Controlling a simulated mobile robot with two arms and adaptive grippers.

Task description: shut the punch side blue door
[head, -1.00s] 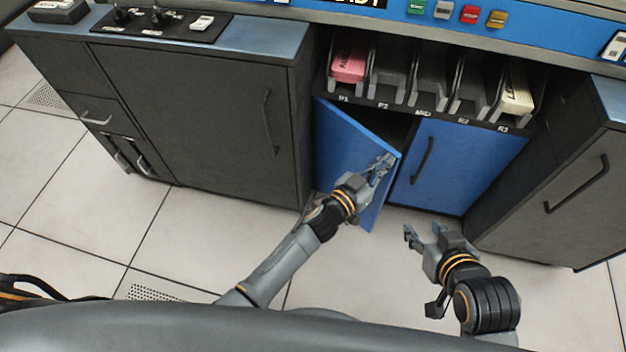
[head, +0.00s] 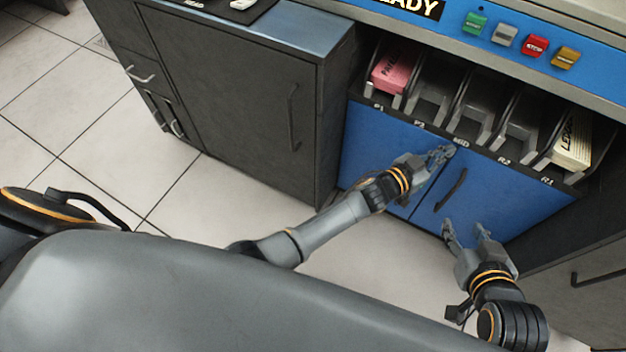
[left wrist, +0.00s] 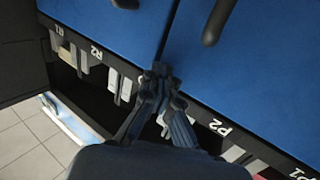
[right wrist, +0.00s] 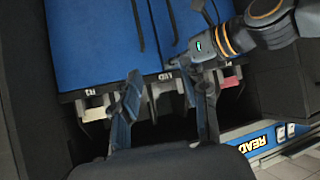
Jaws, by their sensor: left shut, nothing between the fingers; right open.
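The punch side blue door (head: 375,140) is the left of two blue doors under the card bins in the head view. It looks flush with the right blue door (head: 515,195), with a thin seam between them. In the left wrist view the punch side door (left wrist: 265,75) is right of the seam. My left gripper (head: 443,152) is shut and empty, its tips at the top of the doors near the seam, close to or touching them; contact is unclear. It also shows in the left wrist view (left wrist: 160,75). My right gripper (head: 463,227) is open and empty in front of the right door.
Card bins above the doors hold a pink deck (head: 393,70) at left and a cream deck (head: 572,150) at right. A dark cabinet (head: 235,90) stands left, another dark cabinet (head: 585,270) right. The tiled floor (head: 75,150) at left is clear.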

